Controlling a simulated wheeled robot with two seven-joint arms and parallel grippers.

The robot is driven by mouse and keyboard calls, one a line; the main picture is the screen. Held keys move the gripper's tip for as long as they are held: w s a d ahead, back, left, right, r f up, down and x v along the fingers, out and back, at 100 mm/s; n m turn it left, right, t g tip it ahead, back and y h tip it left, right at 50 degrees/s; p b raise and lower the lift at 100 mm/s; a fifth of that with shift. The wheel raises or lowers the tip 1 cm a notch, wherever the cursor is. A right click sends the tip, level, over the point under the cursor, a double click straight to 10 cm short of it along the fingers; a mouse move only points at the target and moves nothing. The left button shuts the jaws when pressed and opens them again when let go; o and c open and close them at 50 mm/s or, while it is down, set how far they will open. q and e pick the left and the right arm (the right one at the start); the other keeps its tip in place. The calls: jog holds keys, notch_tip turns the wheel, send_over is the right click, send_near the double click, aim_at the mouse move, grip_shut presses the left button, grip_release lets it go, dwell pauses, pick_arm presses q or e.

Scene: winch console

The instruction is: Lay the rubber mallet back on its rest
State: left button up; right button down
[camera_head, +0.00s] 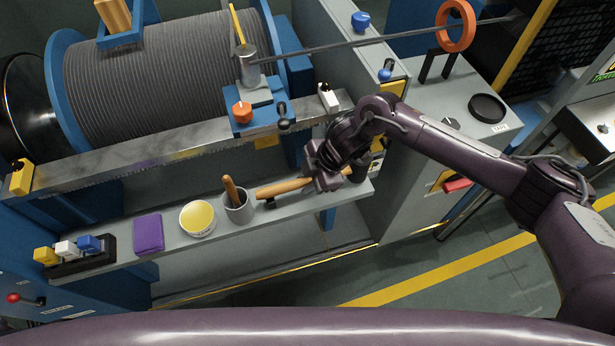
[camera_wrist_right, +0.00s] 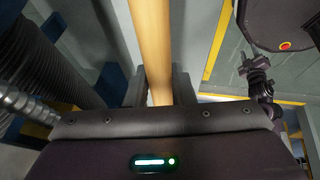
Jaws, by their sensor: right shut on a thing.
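My right gripper (camera_head: 326,181) is shut on the wooden handle of the rubber mallet (camera_head: 283,188), over the right end of the grey shelf. The handle lies nearly level, its free end pointing left towards the grey cup. A dark piece at the right end of the handle, beside the gripper, looks like the head, but the wrist largely hides it. In the right wrist view the pale handle (camera_wrist_right: 151,40) runs between the two fingers (camera_wrist_right: 158,88). A small dark bracket (camera_head: 270,203) under the handle's free end may be part of the rest; I cannot tell whether they touch.
The shelf (camera_head: 170,250) also holds a grey cup (camera_head: 239,210) with a wooden-handled tool, a yellow-topped tub (camera_head: 197,218), a purple block (camera_head: 148,234) and a rack of coloured blocks (camera_head: 75,252). A steel rail and the winch drum (camera_head: 160,70) stand behind.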

jog(key=c, duration=1.1)
grip_release()
jog(key=shift+f, duration=0.1)
jog(key=shift+c, duration=0.2)
